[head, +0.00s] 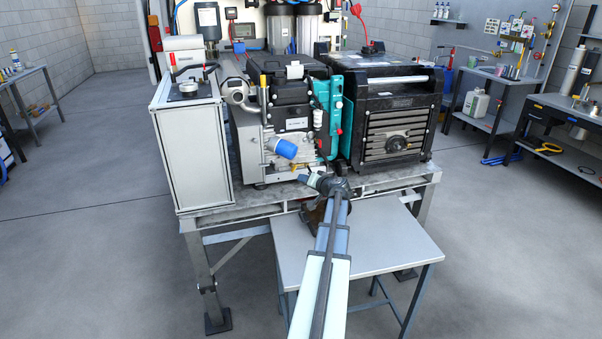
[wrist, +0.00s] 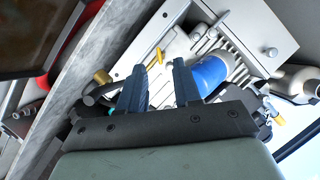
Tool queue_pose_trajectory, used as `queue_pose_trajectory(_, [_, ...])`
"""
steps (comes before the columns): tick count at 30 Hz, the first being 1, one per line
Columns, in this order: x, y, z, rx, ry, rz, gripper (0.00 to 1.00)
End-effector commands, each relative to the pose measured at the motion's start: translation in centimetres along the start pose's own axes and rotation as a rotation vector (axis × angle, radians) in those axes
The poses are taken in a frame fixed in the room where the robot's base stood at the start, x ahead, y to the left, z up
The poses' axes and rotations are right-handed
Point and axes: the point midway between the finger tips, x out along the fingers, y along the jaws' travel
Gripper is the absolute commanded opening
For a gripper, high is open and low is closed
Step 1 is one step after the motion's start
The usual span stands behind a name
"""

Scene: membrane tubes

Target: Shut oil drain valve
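A small yellow lever (wrist: 158,56), which looks like the drain valve's handle, shows in the wrist view just beyond and between my fingertips. A brass fitting (wrist: 102,77) sits to its left, beside a dark cylindrical part. My gripper (wrist: 159,66) has its two dark blue fingers apart, with nothing visible held between them. In the head view my gripper (head: 304,178) is low at the front of the grey engine, below the blue filter (head: 287,148). The valve cannot be made out in the head view; my arm and gripper may hide it.
The blue filter (wrist: 208,75) is close to the right finger in the wrist view. A black generator box (head: 388,115) stands right of the engine and a white cabinet (head: 190,150) left of it. A lower grey table (head: 390,245) stands in front, mostly clear.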

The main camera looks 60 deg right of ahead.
Motion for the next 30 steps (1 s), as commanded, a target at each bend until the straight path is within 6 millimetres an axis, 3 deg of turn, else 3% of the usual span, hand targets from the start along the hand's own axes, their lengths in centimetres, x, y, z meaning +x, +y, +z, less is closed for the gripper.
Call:
queue_pose_trajectory(7, [1.6,-0.4,5.1,0.056,-0.040,-0.030,0.33])
queue_pose_trajectory(15, [2.2,-1.5,7.5,0.195,0.035,-0.103,0.33])
queue_pose_trajectory(20, [1.8,-1.7,7.4,0.239,0.134,-0.131,0.33])
queue_pose_trajectory(30, [-0.3,-0.2,3.4,0.166,0.403,-0.068,0.33])
